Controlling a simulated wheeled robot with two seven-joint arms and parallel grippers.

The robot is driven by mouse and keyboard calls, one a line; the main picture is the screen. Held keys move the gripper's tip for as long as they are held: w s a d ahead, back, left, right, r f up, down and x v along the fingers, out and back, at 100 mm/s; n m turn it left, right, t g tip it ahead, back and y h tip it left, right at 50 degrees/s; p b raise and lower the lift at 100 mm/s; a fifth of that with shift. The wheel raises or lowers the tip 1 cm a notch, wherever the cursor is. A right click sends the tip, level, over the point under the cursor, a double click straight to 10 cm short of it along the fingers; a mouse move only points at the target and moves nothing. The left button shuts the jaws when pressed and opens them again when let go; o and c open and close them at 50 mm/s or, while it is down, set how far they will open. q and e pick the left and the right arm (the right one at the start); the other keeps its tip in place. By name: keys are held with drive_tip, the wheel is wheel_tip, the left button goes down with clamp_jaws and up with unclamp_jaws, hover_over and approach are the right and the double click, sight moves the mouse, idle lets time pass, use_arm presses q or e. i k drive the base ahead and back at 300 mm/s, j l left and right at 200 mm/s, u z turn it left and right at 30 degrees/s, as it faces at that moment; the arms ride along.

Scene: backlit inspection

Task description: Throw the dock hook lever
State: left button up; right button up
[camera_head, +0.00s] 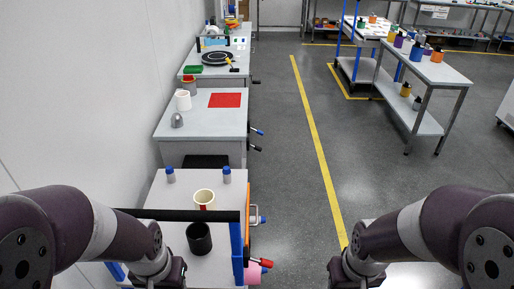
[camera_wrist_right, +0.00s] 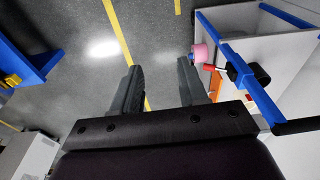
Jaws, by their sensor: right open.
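The near cart's side has an orange panel (camera_head: 248,207) with levers on it. I cannot tell which one is the dock hook lever.
A grey table (camera_head: 205,122) beyond has side levers too. The floor (camera_head: 300,190) to the right is clear.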

sight(259, 149)
drive_tip(key=l+u, duration=0.1)
drive_tip(key=l, duration=0.6)
drive_tip(key=i+l+u, duration=0.2)
drive_tip(key=l+u, duration=0.25)
drive_tip(key=l, duration=0.2)
drive_tip(key=i+l+u, duration=0.15)
drive_tip(key=l+u, duration=0.35)
drive_tip(key=l, duration=0.15)
drive_tip(key=l+u, duration=0.45)
drive_tip(key=l, duration=0.25)
drive_tip(key=i+l+u, duration=0.3)
drive_tip(key=l, duration=0.3)
drive_tip(key=i+l+u, duration=0.3)
drive_tip(key=l, duration=0.35)
drive_tip(key=i+l+u, duration=0.15)
drive_tip(key=l, duration=0.2)
